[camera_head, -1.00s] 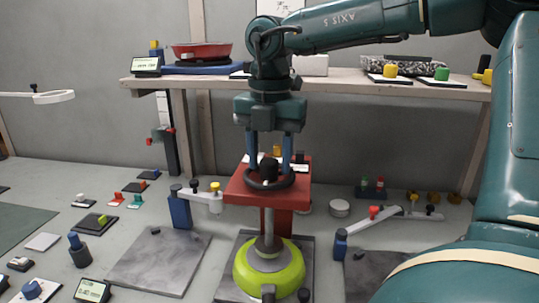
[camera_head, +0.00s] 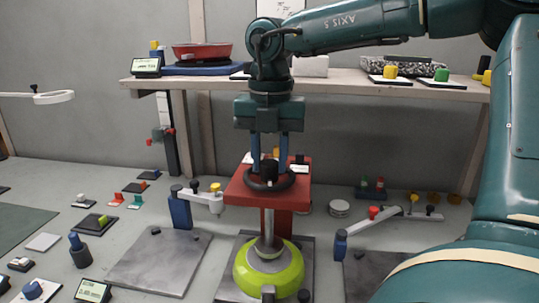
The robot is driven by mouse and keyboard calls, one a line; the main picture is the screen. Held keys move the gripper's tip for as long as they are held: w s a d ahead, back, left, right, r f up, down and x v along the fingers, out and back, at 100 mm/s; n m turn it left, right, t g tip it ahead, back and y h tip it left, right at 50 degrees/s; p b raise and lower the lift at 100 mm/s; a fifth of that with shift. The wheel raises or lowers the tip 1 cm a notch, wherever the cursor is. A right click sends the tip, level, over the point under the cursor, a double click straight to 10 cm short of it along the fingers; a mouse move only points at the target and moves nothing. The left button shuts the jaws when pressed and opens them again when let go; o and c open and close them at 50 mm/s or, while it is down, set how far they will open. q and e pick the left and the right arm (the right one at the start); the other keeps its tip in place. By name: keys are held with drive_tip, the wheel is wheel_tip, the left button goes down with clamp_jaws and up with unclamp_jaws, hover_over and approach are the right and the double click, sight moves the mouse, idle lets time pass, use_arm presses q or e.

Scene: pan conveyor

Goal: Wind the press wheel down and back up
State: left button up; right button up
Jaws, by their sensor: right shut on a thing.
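The black press wheel (camera_head: 270,187) lies flat on top of the red press head (camera_head: 237,188), with a dark hub at its middle. My right gripper (camera_head: 270,167) points straight down at the wheel from above. Its two blue fingers are shut on the wheel, one on each side of the hub. Below the head, the metal press shaft (camera_head: 269,222) runs down to a round pad (camera_head: 266,250) over a lime green pan (camera_head: 243,275). I cannot tell whether the pad touches the pan. My left gripper is not in view.
Swing arms on blue posts (camera_head: 180,207) (camera_head: 341,244) stand either side of the press. A shelf (camera_head: 330,82) behind carries a red pan (camera_head: 202,50) and other items. Small blocks and a display (camera_head: 92,291) lie on the left of the bench.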

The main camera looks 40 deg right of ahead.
drive_tip(key=n, duration=0.3)
drive_tip(key=shift+r+n+p, duration=0.1)
drive_tip(key=shift+n+p, duration=0.2)
drive_tip(key=shift+n, duration=0.1)
drive_tip(key=n+p, duration=0.1)
drive_tip(key=n, duration=0.3)
drive_tip(key=shift+n, duration=0.3)
drive_tip(key=n, duration=0.4)
drive_tip(key=shift+p, duration=0.35)
drive_tip(key=n+p, duration=0.1)
drive_tip(key=n, duration=0.4)
drive_tip(key=shift+w, duration=0.1)
drive_tip(key=n, duration=0.3)
drive_tip(key=shift+n+p, duration=0.3)
drive_tip(key=n, duration=0.3)
drive_tip(key=shift+n+p, duration=0.3)
drive_tip(key=n, duration=0.4)
drive_tip(key=shift+p, duration=0.35)
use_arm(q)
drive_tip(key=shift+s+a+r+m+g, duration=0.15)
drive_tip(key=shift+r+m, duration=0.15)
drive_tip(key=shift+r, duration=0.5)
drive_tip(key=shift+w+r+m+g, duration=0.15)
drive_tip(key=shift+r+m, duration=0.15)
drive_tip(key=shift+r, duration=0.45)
use_arm(e)
drive_tip(key=shift+n, duration=2.1)
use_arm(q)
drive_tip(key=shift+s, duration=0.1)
